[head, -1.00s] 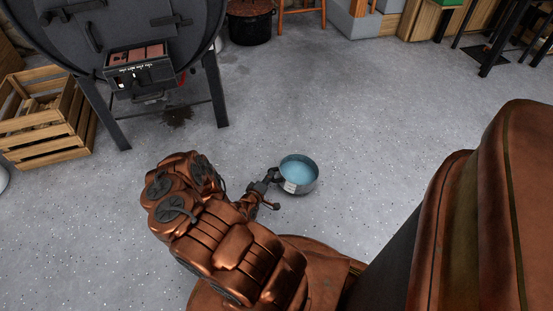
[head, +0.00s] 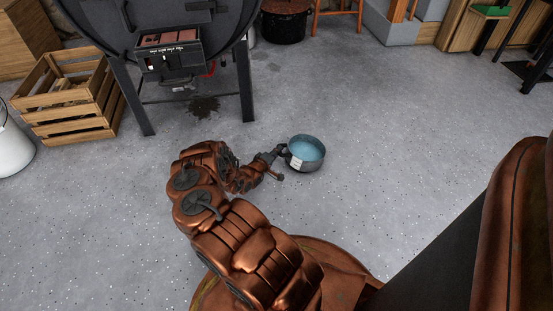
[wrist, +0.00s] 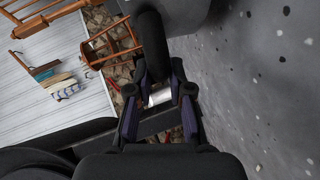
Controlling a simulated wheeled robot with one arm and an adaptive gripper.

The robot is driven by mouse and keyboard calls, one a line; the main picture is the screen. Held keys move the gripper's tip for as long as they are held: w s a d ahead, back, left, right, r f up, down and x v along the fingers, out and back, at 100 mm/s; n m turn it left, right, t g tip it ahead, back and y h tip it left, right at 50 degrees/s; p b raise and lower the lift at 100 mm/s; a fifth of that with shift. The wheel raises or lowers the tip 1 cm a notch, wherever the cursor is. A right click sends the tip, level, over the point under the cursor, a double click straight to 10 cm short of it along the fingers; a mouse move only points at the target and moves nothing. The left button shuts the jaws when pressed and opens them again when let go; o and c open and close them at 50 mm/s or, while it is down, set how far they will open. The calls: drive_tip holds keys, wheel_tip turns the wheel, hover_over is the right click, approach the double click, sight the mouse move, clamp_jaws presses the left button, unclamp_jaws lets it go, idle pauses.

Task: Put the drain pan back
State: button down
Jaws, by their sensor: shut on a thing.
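The drain pan (head: 307,151) is a round dark metal pan with a white label on its side and bluish liquid inside. It is in front of the barrel stove, to the right of my gripper (head: 283,159). My gripper is shut on the pan's near left side. In the wrist view the fingers (wrist: 160,105) close around a dark bar-like part, and the dark pan wall (wrist: 187,18) fills the top. The barrel stove (head: 165,18) stands on dark legs, with a dark wet stain (head: 204,107) on the floor beneath it. I cannot tell whether the pan touches the floor.
A slatted wooden crate (head: 68,108) stands left of the stove, and a white bucket (head: 12,145) at the left edge. The stove's front right leg (head: 245,85) stands between the stain and the open floor. A dark pot (head: 285,22) is behind. The floor to the right is clear.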

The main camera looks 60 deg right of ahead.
drive_tip(key=shift+w+d, duration=0.2)
drive_tip(key=shift+w, duration=0.05)
wheel_tip(320, 180, down, 4)
drive_tip(key=b, duration=0.2)
drive_tip(key=shift+s+r+b, duration=0.1)
drive_tip(key=shift+r+b, duration=0.05)
drive_tip(key=shift+b, duration=0.2)
drive_tip(key=c, duration=1.1)
unclamp_jaws()
drive_tip(key=shift+a+r, duration=0.1)
drive_tip(key=shift+o, duration=0.2)
